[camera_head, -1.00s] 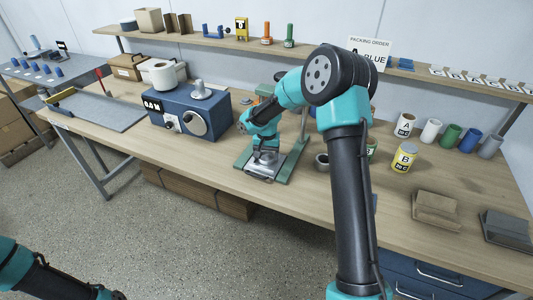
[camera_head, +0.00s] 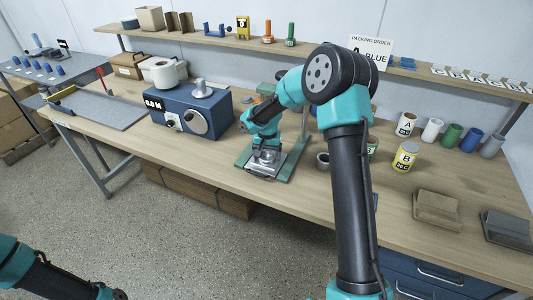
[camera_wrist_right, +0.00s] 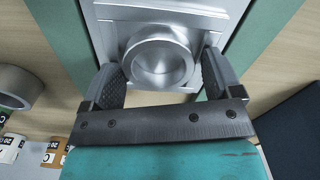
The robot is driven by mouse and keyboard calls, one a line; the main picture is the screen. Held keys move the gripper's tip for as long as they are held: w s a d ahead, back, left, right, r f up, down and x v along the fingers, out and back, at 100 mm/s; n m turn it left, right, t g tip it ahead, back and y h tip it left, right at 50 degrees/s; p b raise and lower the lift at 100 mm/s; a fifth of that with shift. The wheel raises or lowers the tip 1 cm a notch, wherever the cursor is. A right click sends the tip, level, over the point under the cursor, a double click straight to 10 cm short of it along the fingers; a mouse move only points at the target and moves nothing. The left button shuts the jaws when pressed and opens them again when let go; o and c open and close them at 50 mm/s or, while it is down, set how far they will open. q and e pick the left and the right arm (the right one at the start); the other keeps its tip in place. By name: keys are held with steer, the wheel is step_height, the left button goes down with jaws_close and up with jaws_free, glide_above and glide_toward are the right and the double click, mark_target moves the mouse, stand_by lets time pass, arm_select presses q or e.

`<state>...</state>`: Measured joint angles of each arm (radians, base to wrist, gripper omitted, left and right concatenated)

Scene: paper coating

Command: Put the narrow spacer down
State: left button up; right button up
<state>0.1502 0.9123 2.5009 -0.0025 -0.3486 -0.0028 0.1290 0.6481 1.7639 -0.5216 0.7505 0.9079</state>
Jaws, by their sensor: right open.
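A silver metal ring, which looks like the narrow spacer (camera_wrist_right: 160,62), sits on a square metal plate (camera_wrist_right: 105,30) in the right wrist view. My right gripper (camera_wrist_right: 161,68) is open, with one finger on each side of the ring. Small gaps seem to show between the fingers and the ring; contact is hard to judge. In the head view my right gripper (camera_head: 265,165) is low over the plate on the green press stand (camera_head: 290,163), and the ring is hidden there. Only part of my left arm shows at the bottom left; its gripper is out of view.
A blue machine (camera_head: 190,110) stands left of the stand. A dark ring (camera_head: 323,160) lies close on its right. Labelled cans, including a yellow one (camera_head: 404,157), and coloured cups stand farther right, behind grey-brown blocks (camera_head: 436,208). The bench front (camera_head: 215,168) is clear.

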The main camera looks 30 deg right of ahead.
steer(key=shift+s+d, duration=0.15)
steer(key=shift+s, duration=0.1)
step_height(320, 180, up, 13)
steer(key=shift+w, duration=0.2)
stand_by(0.6)
steer(key=s+a+f+n+t+y, duration=0.1)
steer(key=s+a+f+n, duration=0.15)
steer(key=a, duration=0.55)
steer(key=s+a+f+n+y, duration=0.1)
steer(key=a+f+n, duration=0.25)
steer(key=a, duration=0.35)
steer(key=s+a+f+n+t+y, duration=0.15)
steer(key=a+f, duration=0.25)
steer(key=a, duration=0.4)
steer(key=s+d+f+m+g, duration=0.1)
steer(key=s+d+f, duration=0.2)
steer(key=s+f, duration=0.8)
steer(key=s+d+f+m, duration=0.1)
steer(key=s+d+f, duration=0.3)
steer(key=s+f, duration=0.7)
steer(key=shift+f+g, duration=0.35)
steer(key=shift+f, duration=0.4)
